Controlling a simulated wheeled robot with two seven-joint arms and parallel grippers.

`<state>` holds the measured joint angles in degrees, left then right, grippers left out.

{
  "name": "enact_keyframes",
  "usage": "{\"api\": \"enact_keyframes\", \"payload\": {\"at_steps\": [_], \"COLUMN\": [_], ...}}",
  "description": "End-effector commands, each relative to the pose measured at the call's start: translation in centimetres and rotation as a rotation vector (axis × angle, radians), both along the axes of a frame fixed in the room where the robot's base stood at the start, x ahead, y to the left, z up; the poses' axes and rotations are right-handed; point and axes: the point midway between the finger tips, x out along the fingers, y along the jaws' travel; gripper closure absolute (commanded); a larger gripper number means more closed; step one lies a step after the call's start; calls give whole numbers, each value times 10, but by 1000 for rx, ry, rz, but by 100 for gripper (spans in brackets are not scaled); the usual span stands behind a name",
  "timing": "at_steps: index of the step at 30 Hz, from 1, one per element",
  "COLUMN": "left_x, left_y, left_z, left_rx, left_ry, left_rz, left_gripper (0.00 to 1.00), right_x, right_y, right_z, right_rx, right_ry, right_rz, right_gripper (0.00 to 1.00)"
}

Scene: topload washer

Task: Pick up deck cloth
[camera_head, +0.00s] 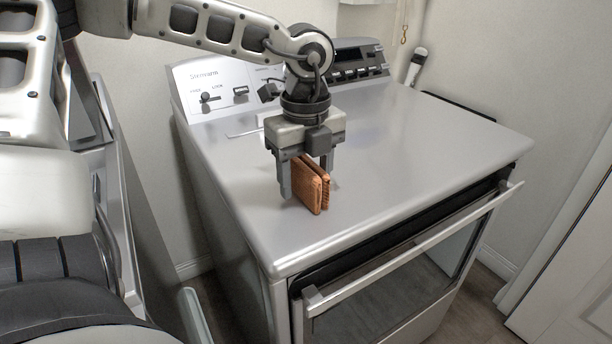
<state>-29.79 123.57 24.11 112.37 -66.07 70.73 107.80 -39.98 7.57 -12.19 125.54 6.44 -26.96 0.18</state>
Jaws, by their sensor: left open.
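The deck cloth (311,188) is a folded orange-brown cloth standing upright on the grey top of the machine (420,140), near its front left part. My left gripper (304,180) points down over the cloth from above. Its fingers are apart, with the cloth between or right beside them. One finger shows to the left of the cloth; the other is partly hidden behind it. I cannot tell whether either finger touches the cloth. My right gripper is not in view.
The machine's control panel (222,86) with knobs rises at the back. A handle bar (420,247) runs along the front door. The top right of the machine is clear. A white door (570,270) stands at the right, and a wall is behind.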

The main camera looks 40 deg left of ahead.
Motion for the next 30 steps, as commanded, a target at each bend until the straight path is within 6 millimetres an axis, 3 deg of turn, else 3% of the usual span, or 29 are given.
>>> {"api": "enact_keyframes", "payload": {"at_steps": [3,9,22,26,30], "left_x": [0,0,1,1,2], "left_y": [0,0,0,0,0], "left_z": [0,0,8,23,52], "left_rx": [0,0,0,2,2], "left_ry": [0,0,-2,-4,-7], "left_rz": [0,0,0,1,1], "left_gripper": [44,91,92,92,92], "right_x": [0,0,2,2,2], "right_y": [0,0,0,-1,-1], "right_z": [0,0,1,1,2], "right_rx": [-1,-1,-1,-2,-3], "right_ry": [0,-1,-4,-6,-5], "right_rz": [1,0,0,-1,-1], "right_gripper": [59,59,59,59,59]}}
